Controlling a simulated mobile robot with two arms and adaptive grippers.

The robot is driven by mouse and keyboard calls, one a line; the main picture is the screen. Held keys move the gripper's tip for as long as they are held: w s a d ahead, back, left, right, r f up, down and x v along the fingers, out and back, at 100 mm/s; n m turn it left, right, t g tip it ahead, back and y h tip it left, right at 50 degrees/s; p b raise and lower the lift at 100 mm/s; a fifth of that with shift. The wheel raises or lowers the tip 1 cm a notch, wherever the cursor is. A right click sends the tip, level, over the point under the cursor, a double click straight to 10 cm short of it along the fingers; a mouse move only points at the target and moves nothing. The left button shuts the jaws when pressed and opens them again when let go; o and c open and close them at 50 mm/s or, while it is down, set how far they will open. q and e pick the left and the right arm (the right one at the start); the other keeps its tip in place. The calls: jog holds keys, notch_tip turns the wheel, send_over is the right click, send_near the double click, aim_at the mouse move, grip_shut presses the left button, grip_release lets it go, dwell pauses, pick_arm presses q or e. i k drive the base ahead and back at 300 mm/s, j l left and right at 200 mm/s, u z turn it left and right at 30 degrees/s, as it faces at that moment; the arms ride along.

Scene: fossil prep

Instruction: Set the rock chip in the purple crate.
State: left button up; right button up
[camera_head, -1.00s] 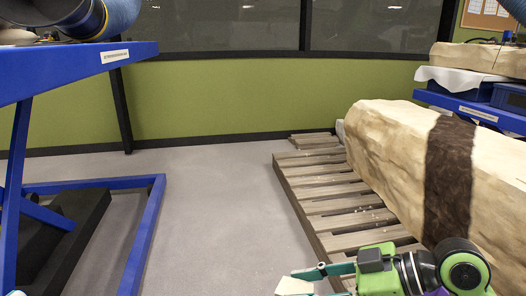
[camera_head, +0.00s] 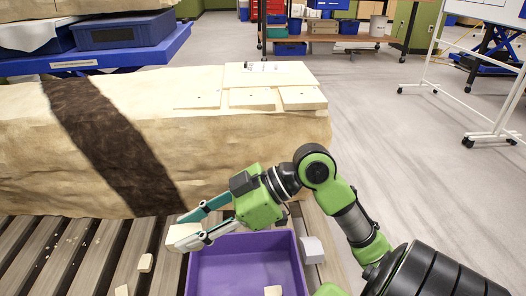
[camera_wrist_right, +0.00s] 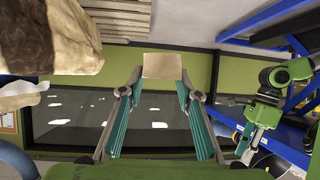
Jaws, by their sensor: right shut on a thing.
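The rock chip (camera_head: 183,237) is a pale cream block, held at the fingertips of my right gripper (camera_head: 190,232). The right gripper is shut on it. The chip also shows between the fingertips in the right wrist view (camera_wrist_right: 162,66). The purple crate (camera_head: 246,243) is at the bottom middle of the head view. The chip is just left of the crate's left rim in the picture, and appears above the pallet.
Another pale chip (camera_head: 273,291) shows in the crate. Small chips (camera_head: 145,263) lie on the slatted pallet (camera_head: 95,262). A large banded rock block (camera_head: 230,150) stands behind the crate. A grey-white block (camera_head: 312,249) is right of the crate. Open floor (camera_head: 400,160) lies beyond at right.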

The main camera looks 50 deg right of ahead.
aim_at(271, 275)
jog(key=i+j+z, duration=0.25)
jog(key=z, duration=0.2)
jog(key=i+j+z, duration=0.2)
jog(key=j+z, duration=0.25)
jog(key=i+j+z, duration=0.15)
jog(key=z, duration=0.3)
jog(key=j+z, duration=0.4)
jog(key=j, duration=0.15)
jog(key=i+j+z, duration=0.1)
jog(key=j+z, duration=0.15)
jog(key=j, duration=0.25)
